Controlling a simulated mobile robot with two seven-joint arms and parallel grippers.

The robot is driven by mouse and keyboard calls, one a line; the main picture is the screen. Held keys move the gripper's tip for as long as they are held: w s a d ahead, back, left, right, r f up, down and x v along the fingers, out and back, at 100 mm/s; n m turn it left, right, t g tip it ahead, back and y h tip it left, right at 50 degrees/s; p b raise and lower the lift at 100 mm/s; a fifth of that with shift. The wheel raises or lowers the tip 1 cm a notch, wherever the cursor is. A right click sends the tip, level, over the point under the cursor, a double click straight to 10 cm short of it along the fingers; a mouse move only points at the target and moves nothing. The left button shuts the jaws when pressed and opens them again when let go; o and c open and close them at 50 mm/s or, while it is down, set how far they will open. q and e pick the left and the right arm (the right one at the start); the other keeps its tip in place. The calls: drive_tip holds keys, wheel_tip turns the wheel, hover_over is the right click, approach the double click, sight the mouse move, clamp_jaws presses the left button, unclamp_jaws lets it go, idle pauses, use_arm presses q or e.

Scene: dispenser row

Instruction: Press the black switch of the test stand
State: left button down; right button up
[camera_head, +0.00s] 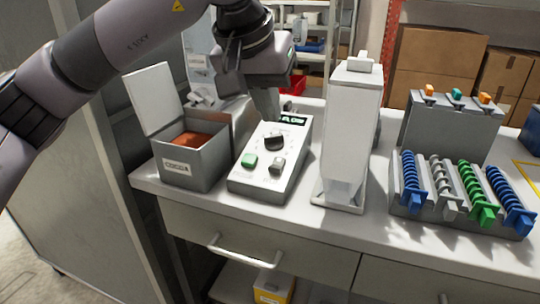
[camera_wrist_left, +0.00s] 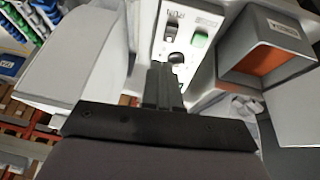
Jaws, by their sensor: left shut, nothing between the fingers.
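The test stand (camera_head: 240,181) is a pale sloped box on the counter with a small green-lit display. Its face carries a black knob (camera_head: 274,141), a green button (camera_head: 249,160) and a small grey-and-dark switch (camera_head: 277,166). In the left wrist view that switch (camera_wrist_left: 170,31) looks dark, beside the green button (camera_wrist_left: 199,41). My left gripper (camera_head: 268,112) is shut and empty, pointing down near the display end, behind the black knob. In the left wrist view its fingertips (camera_wrist_left: 166,72) overlap the panel near the knob (camera_wrist_left: 176,58); contact cannot be told. My right gripper is not in view.
An open-lidded grey bin (camera_head: 189,172) with brown contents stands left of the stand. A tall white dispenser (camera_head: 350,135) stands close on its right. Farther right is a rack (camera_head: 462,222) with blue, white and green coils. The counter's front strip (camera_head: 290,217) is clear.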

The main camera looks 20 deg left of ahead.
use_arm(q)
drive_tip(key=shift+w+a+r+t+y, duration=0.25)
drive_tip(key=shift+a+r+y, duration=0.25)
drive_tip(key=shift+a+r, duration=0.3)
drive_tip(key=shift+f, duration=0.15)
hover_over(272, 165)
drive_tip(key=f, duration=0.6)
drive_tip(key=s+f, duration=0.1)
drive_tip(key=f, duration=0.2)
drive_tip(key=shift+s+f, duration=0.2)
drive_tip(key=shift+f, duration=0.4)
drive_tip(key=shift+s+f, duration=0.2)
drive_tip(key=shift+f, duration=0.35)
drive_tip(key=shift+s+f, duration=0.2)
drive_tip(key=shift+f, duration=0.4)
drive_tip(key=shift+b, duration=0.4)
